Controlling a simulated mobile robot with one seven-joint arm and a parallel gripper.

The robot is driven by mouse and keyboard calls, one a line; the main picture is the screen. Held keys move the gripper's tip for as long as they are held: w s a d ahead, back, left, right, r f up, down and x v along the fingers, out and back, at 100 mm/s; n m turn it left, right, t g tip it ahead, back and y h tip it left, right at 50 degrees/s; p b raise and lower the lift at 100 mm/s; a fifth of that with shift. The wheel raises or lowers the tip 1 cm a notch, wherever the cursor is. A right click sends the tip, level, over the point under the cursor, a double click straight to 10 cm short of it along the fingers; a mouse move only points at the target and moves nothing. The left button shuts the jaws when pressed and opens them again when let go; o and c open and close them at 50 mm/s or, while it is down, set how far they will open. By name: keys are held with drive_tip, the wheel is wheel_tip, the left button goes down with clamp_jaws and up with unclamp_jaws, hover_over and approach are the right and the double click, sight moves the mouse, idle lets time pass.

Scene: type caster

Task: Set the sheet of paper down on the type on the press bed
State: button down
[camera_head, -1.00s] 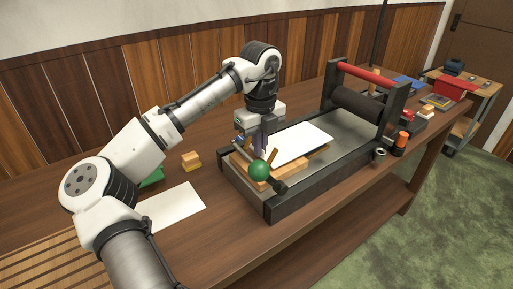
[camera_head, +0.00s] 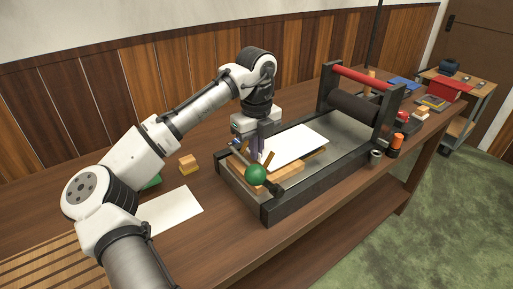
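A white sheet of paper (camera_head: 295,143) lies roughly level over the left part of the press bed (camera_head: 342,137), above wooden blocks (camera_head: 290,174). The type under it is hidden, and I cannot tell whether the sheet rests on it fully. My gripper (camera_head: 258,153) points down at the sheet's left edge, behind a green ball-shaped knob (camera_head: 255,174). Its fingertips are partly hidden, so I cannot see whether they grip the sheet or stand open beside it.
The press's dark roller (camera_head: 354,107) and red crossbar (camera_head: 362,76) stand to the right of the sheet. Another white sheet (camera_head: 172,211) and small wooden blocks (camera_head: 188,165) lie on the table at left. Cans and an orange-topped bottle (camera_head: 396,143) stand at the press's right.

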drive_tip(key=shift+f, duration=0.5)
drive_tip(key=c, duration=1.6)
unclamp_jaws()
drive_tip(key=shift+f, duration=0.1)
wheel_tip(320, 180, up, 2)
drive_tip(key=shift+p, duration=0.95)
drive_tip(key=shift+a+r+p, duration=0.1)
drive_tip(key=shift+r+p, duration=0.55)
drive_tip(key=shift+r, duration=0.05)
wheel_tip(320, 180, up, 3)
drive_tip(key=p, duration=0.3)
drive_tip(key=shift+f, duration=0.1)
